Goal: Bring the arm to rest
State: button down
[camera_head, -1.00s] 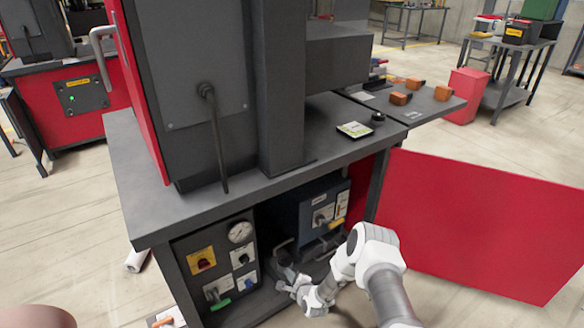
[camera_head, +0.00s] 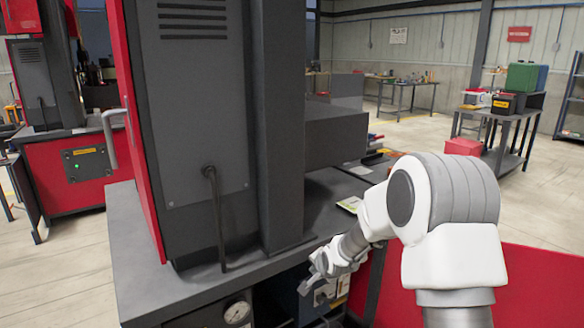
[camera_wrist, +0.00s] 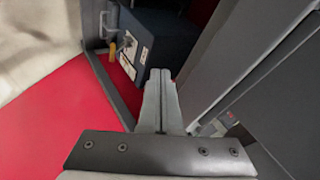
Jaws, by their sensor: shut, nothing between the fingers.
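My white arm reaches in from the right of the head view, with its elbow raised high in front of the red panel. My gripper (camera_head: 312,282) is at the front of the machine bench, near the bench top's edge and the open bay below it. In the wrist view my gripper (camera_wrist: 160,85) shows its grey fingers together, with nothing between them. It touches nothing that I can make out. The blue control box (camera_wrist: 138,45) in the bay lies beyond the fingertips, apart from them.
The grey bench top (camera_head: 140,245) and the tall machine housing (camera_head: 200,110) stand close left of my gripper. A red panel (camera_head: 540,285) is at the lower right, behind my arm. A gauge (camera_head: 237,312) sits below the bench edge. Open floor lies at the far right.

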jog(key=s+d+r+n+g+h, duration=0.1)
jog(key=s+d+r+n, duration=0.2)
jog(key=s+r, duration=0.6)
jog(key=s+d+r+n+h, duration=0.1)
jog(key=s+d+r+n, duration=0.15)
jog(key=s+r, duration=0.65)
jog(key=s+d+r+n+g, duration=0.1)
jog(key=s+n, duration=0.1)
jog(key=s, duration=0.8)
jog(key=s+d+r+n+g, duration=0.1)
jog(key=s+r+n, duration=0.1)
jog(key=s, duration=0.9)
notch_tip(320, 180, up, 21)
jog(key=p, duration=2.1)
jog(key=shift+f, duration=0.15)
